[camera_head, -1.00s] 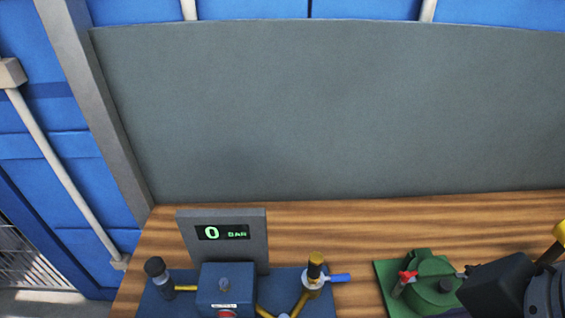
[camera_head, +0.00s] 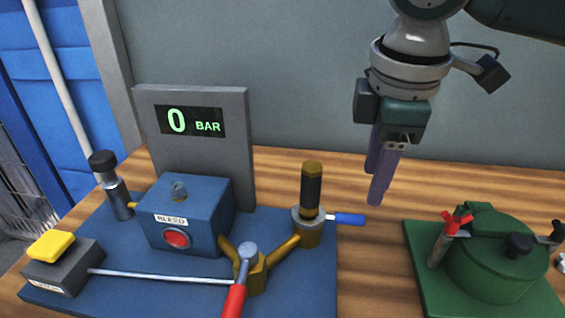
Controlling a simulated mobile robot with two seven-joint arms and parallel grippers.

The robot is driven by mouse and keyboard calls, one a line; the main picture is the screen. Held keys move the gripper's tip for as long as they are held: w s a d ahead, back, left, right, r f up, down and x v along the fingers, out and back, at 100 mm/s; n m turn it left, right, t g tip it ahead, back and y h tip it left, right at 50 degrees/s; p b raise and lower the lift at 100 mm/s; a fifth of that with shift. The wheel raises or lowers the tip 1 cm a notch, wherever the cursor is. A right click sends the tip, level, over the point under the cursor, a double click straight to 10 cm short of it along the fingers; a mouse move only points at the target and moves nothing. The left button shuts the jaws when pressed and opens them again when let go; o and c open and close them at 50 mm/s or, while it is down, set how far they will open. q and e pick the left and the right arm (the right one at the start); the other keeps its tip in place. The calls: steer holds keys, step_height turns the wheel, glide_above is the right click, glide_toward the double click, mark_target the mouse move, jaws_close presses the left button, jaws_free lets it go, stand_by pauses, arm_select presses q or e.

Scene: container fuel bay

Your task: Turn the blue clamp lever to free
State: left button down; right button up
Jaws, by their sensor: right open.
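The blue clamp lever (camera_head: 348,218) sticks out to the right from the metal collar at the foot of a black and brass post (camera_head: 311,195). The lever lies about level, over the right edge of the blue base plate. My right gripper (camera_head: 377,182) comes down from the top right, with its purple fingers pointing down. It is open and empty, above and slightly right of the lever's tip and apart from it in the picture. One finger partly covers the other. My left gripper is not in view.
A grey display (camera_head: 192,122) reads 0 BAR. The blue BLEED block (camera_head: 187,215), a red-handled lever (camera_head: 234,301) and a yellow-button box (camera_head: 51,246) are on the plate. A green canister (camera_head: 497,262) with a red knob stands right. Bare wood lies between plate and canister.

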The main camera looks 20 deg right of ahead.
mark_target(360, 217)
steer(key=f, duration=0.2)
steer(key=w+f, duration=0.1)
steer(key=f, duration=0.2)
steer(key=f+b, duration=0.1)
steer(key=f, duration=0.2)
steer(key=shift+w+d+f, duration=0.2)
steer(key=shift+d, duration=0.2)
jaws_close()
stand_by(0.9)
